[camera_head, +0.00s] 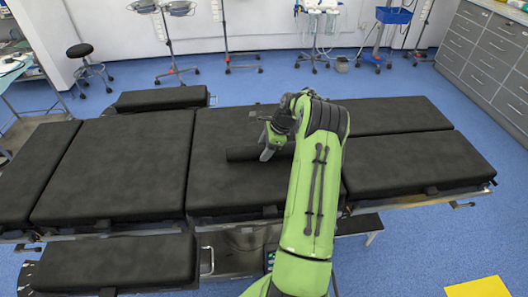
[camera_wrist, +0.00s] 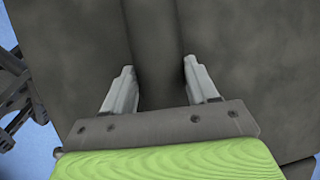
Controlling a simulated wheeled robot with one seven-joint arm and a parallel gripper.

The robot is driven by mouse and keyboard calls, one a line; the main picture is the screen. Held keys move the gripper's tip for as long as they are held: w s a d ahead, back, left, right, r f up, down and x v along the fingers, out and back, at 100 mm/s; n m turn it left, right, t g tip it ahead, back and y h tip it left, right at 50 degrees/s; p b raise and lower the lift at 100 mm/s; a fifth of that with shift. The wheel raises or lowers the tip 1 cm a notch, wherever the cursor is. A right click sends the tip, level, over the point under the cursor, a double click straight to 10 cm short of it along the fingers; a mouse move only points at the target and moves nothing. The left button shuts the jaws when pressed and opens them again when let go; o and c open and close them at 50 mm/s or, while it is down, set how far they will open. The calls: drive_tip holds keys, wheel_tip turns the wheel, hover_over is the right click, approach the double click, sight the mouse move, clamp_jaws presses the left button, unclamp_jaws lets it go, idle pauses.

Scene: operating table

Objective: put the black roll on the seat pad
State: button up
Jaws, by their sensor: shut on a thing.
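The black roll (camera_head: 243,153) shows in the head view as a dark cylinder at the middle of the operating table, partly hidden by my gripper (camera_head: 270,148). In the wrist view the roll (camera_wrist: 156,40) runs up the picture between the two grey fingers of my gripper (camera_wrist: 158,66). My gripper is shut on the roll. The dark middle section, which looks like the seat pad (camera_head: 222,185), lies beneath the roll. I cannot tell whether the roll touches it.
Another broad dark pad (camera_head: 115,165) lies to the left and two leg pads (camera_head: 410,162) to the right. Narrow arm pads (camera_head: 160,98) stick out at the far and near left. A stool (camera_head: 80,50), wheeled stands and grey drawers (camera_head: 490,50) stand beyond the table.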

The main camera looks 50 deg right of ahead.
drive_tip(key=shift+f, duration=0.35)
drive_tip(key=shift+f, duration=0.1)
drive_tip(key=o, duration=1.2)
drive_tip(key=shift+c, duration=0.2)
